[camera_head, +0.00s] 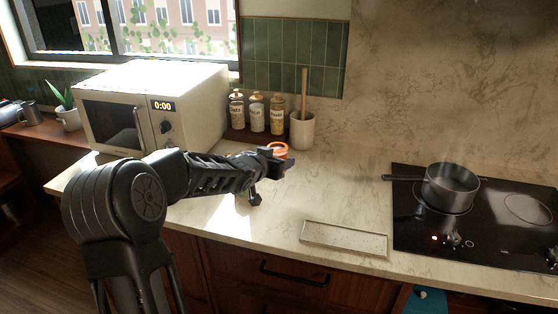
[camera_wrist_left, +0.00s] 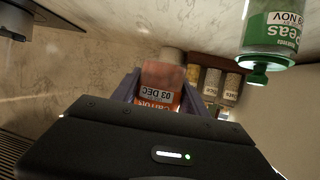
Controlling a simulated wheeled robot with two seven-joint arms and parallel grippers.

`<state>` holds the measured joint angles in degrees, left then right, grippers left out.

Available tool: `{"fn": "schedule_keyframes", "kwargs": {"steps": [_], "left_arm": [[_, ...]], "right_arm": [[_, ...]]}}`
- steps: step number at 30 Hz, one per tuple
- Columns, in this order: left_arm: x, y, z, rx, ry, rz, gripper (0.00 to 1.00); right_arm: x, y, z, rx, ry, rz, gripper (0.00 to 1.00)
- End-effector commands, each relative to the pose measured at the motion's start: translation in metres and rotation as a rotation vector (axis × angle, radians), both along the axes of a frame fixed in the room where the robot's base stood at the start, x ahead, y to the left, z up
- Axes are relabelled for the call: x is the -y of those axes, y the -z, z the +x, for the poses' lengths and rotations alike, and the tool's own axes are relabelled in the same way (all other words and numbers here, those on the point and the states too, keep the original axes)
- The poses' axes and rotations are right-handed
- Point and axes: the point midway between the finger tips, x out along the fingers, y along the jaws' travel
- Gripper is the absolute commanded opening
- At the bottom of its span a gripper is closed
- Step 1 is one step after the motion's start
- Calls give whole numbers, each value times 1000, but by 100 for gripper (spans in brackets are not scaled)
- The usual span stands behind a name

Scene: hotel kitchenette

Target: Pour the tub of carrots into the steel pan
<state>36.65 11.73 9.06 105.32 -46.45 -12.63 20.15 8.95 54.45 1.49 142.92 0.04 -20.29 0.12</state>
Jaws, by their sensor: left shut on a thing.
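The tub of carrots (camera_wrist_left: 161,90) is held between the fingers of my left gripper (camera_wrist_left: 155,97); its orange label with "03 DEC" reads upside down in the left wrist view. In the head view my left gripper (camera_head: 275,162) is over the counter, and only the tub's orange rim (camera_head: 278,149) shows behind it. The gripper hides the rest, so I cannot tell whether the tub touches the counter. The steel pan (camera_head: 451,189) sits on the black hob at the right, well away from the gripper, its handle pointing left. My right gripper is out of view.
Several jars (camera_head: 257,114) and a utensil crock (camera_head: 303,131) stand behind the gripper, with a microwave (camera_head: 151,105) to the left. A green peas tub (camera_wrist_left: 270,35) shows in the wrist view. A shallow tray (camera_head: 344,238) lies before the hob (camera_head: 413,237); counter between is clear.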

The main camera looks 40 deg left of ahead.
Motion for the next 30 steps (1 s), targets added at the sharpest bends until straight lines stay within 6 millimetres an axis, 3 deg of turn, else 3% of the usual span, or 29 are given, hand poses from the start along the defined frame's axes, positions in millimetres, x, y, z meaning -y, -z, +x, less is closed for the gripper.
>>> {"fn": "schedule_keyframes", "kwargs": {"steps": [4, 8, 11, 15, 18, 22, 25, 30], "left_arm": [[7, 1, 2, 1, 9, 0, 8], [34, 4, 6, 0, 45, -2, 8], [72, 8, 9, 1, 89, -3, 8], [143, 18, 6, 0, 156, -4, 8], [196, 29, -6, -2, 190, -4, 8], [250, 49, -33, -5, 202, 0, 8], [273, 63, -55, -4, 195, 1, 8], [286, 76, -75, -1, 184, 2, 8]], "right_arm": [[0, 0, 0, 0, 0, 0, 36], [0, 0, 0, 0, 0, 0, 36], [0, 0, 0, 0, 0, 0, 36], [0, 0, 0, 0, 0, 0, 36], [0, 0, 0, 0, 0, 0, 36], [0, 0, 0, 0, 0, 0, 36], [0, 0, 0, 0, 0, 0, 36], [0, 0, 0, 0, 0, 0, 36]]}}
